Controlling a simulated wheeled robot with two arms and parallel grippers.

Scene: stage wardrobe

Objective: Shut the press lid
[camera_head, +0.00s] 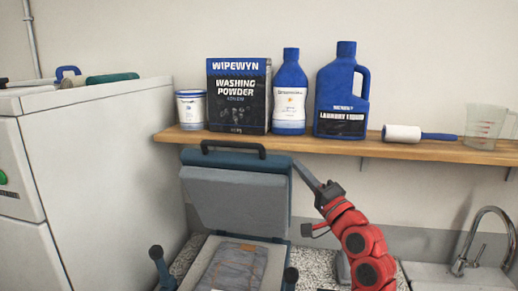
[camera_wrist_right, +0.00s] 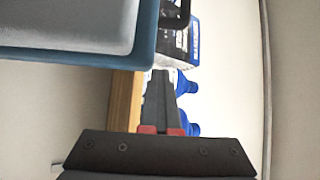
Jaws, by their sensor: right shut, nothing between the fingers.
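The press lid (camera_head: 237,196) stands raised and open in the head view, with a grey padded inner face, a blue-teal rim and a dark handle (camera_head: 232,148) on top. Folded grey-blue jeans (camera_head: 232,268) lie on the press bed below it. My right gripper (camera_head: 297,166) is shut and empty, its fingertips close to the lid's upper right edge; I cannot tell if they touch. In the right wrist view the shut fingers (camera_wrist_right: 160,80) point past the lid's edge (camera_wrist_right: 148,32), toward the shelf. My left gripper is not in view.
A wooden shelf (camera_head: 400,150) runs just behind the lid, holding a washing powder box (camera_head: 238,97), blue bottles (camera_head: 290,92), a lint roller (camera_head: 403,133) and a jug (camera_head: 484,127). A white machine (camera_head: 90,180) stands left; a sink tap (camera_head: 462,262) is at right.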

